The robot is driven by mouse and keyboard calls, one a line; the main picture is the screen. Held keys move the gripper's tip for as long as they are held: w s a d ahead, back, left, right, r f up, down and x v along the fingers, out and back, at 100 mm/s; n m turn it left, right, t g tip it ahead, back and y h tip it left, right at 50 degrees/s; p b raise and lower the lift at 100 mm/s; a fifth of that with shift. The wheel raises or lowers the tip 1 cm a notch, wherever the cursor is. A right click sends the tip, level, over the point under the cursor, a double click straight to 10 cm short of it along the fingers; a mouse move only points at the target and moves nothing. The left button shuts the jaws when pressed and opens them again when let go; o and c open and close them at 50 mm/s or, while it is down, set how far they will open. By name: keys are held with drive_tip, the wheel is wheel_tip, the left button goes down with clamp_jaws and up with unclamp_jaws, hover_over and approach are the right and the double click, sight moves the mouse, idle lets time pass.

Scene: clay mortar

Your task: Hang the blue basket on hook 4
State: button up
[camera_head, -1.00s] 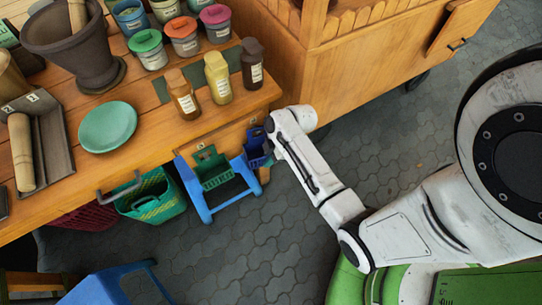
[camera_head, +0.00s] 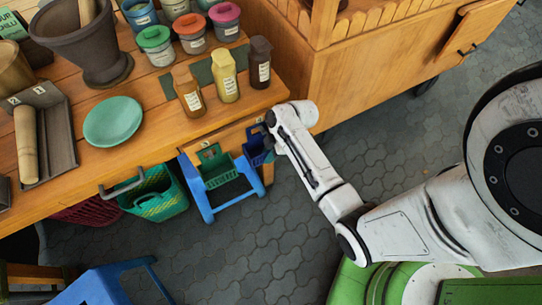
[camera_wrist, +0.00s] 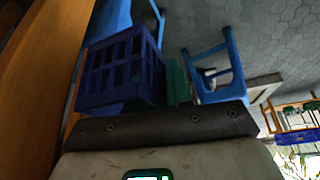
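The blue basket (camera_head: 257,148) is a small dark blue crate with slotted walls, just below the table edge. It shows larger in the wrist view (camera_wrist: 118,68), at the left, beyond the dark edge of my gripper. My gripper (camera_head: 270,130) is at the table's right front corner, at or against the basket's upper side. Its fingertips are hidden, so I cannot tell whether it holds the basket. Hook 4 cannot be made out. A green basket (camera_head: 217,172) is left of the blue one, by the table front.
A blue stool (camera_head: 208,207) stands under the table edge, close to the baskets. A larger green basket (camera_head: 158,196) and a red one (camera_head: 90,212) are further left. Bottles (camera_head: 225,76) and a green plate (camera_head: 113,122) stand on the table (camera_head: 150,165). Open paved floor lies in front.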

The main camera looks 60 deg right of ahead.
drive_tip(key=o, duration=0.4)
drive_tip(key=shift+s+a+f, duration=0.1)
drive_tip(key=shift+s+f, duration=0.05)
drive_tip(key=p+v, duration=0.1)
drive_tip(key=v, duration=1)
drive_tip(key=s+a+r+m+g+h, duration=0.1)
drive_tip(key=s+a+r+m, duration=0.1)
drive_tip(key=a, duration=0.5)
drive_tip(key=s+a+r+m+g+h, duration=0.1)
drive_tip(key=s+a+r+m+h, duration=0.1)
drive_tip(key=s+a+m, duration=0.3)
drive_tip(key=shift+s+a+r+m+g+h, duration=0.35)
drive_tip(key=shift+a+r+m+g, duration=0.1)
drive_tip(key=shift+a+m, duration=0.55)
drive_tip(key=shift+d, duration=0.1)
